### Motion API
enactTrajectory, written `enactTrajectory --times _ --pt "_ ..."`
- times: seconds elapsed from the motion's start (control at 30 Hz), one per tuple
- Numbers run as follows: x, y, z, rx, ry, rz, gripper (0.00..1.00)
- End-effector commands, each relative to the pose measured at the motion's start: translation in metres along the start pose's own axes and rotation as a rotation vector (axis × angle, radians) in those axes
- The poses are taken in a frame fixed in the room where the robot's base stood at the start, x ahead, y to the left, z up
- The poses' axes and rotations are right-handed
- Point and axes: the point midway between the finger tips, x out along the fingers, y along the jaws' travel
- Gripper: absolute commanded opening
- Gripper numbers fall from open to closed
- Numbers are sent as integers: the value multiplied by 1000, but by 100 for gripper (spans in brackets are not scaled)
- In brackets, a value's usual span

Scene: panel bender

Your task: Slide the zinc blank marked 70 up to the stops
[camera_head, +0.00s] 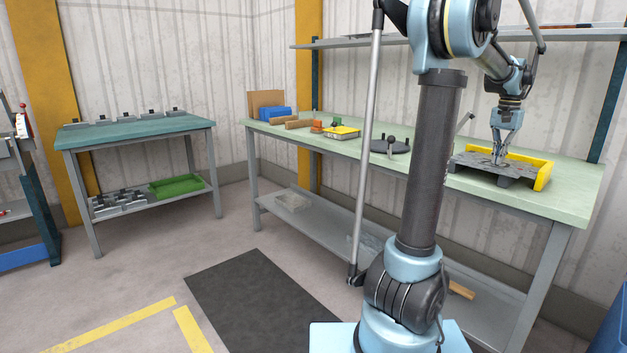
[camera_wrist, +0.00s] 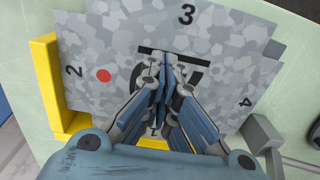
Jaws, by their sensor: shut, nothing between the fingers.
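The zinc blank (camera_wrist: 215,40) is a grey, mottled flat sheet with notched corners and flanges numbered 1 to 4. A red dot (camera_wrist: 103,75) is near the 2. A black bar and large digits, probably the 70, are mostly hidden behind my fingers. My gripper (camera_wrist: 160,62) is shut and empty, pointing down over the blank's middle; I cannot tell whether its tips touch. The yellow stops (camera_wrist: 45,80) run along the blank's 2 side and partly show near the 1 side. The 2 edge looks close to its stop; contact is unclear. The blank also shows in the head view (camera_head: 487,161).
The pale green bench (camera_head: 570,193) carries a black round fixture (camera_head: 390,146), a yellow tray (camera_head: 342,132) and blue and brown blocks (camera_head: 275,114) to the left. A grey block (camera_wrist: 262,133) is beside the blank near the 4. A shelf (camera_head: 560,35) hangs above.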

Motion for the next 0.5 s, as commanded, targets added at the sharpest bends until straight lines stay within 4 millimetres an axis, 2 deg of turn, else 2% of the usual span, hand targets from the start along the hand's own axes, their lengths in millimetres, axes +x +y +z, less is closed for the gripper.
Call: enactTrajectory --times 0.5 --pt "-34 0 0 0 0 -1 0"
